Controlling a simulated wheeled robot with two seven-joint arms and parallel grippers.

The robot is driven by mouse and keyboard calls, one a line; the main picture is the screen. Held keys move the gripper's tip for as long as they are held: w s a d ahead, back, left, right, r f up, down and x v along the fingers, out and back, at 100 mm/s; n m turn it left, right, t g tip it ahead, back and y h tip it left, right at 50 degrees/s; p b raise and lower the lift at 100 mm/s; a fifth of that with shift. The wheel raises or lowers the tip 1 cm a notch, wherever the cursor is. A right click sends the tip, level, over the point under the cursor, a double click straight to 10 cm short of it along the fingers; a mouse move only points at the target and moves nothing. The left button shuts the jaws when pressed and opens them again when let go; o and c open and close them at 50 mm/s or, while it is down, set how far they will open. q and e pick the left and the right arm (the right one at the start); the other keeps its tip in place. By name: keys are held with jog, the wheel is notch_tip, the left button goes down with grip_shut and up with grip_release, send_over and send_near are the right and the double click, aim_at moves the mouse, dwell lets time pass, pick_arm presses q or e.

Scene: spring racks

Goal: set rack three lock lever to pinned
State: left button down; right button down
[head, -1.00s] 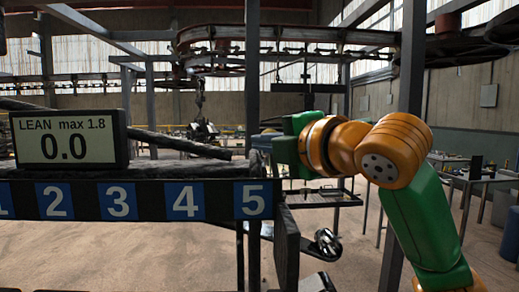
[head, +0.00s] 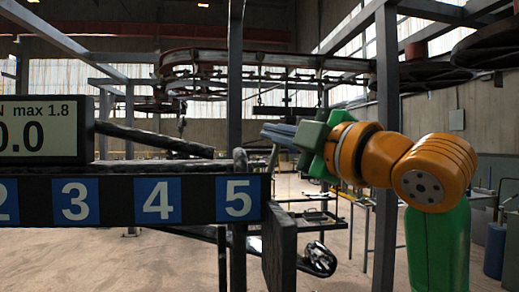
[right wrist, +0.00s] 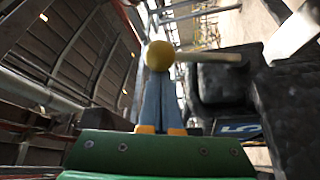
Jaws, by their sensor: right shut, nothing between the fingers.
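My right gripper (head: 272,131) is in the head view, right of the board's upper end, with its fingers pointing left and shut. In the right wrist view its blue fingers (right wrist: 159,100) stand together, with nothing between them. A yellow ball knob (right wrist: 159,55) on a pale rod (right wrist: 210,57) shows at the fingertips. The rod runs right to a dark rough block (right wrist: 222,78). It looks like a lever, but I cannot tell whether the fingers touch the ball or which rack it belongs to. My left gripper is not in view.
A dark board with blue number plates (head: 157,201) crosses the left, with a "max 1.8" display (head: 40,130) above it. A dark upright plate (head: 279,248) hangs at the board's right end. A grey post (head: 387,150) stands behind my right arm.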

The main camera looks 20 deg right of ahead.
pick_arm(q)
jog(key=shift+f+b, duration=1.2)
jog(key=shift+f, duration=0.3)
pick_arm(e)
jog(key=shift+s+d+f+m+t+h, duration=0.15)
jog(key=shift+d+f+m+t, duration=0.1)
jog(key=shift+d+m, duration=0.3)
jog(key=shift+s+d+f+m+t+h, duration=0.1)
jog(key=shift+s+d+f+m+t, duration=0.1)
jog(key=shift+d+m, duration=0.3)
jog(key=shift+s+d+f+m+t+h, duration=0.15)
jog(key=shift+d+m+t, duration=0.1)
jog(key=shift+d+m, duration=0.3)
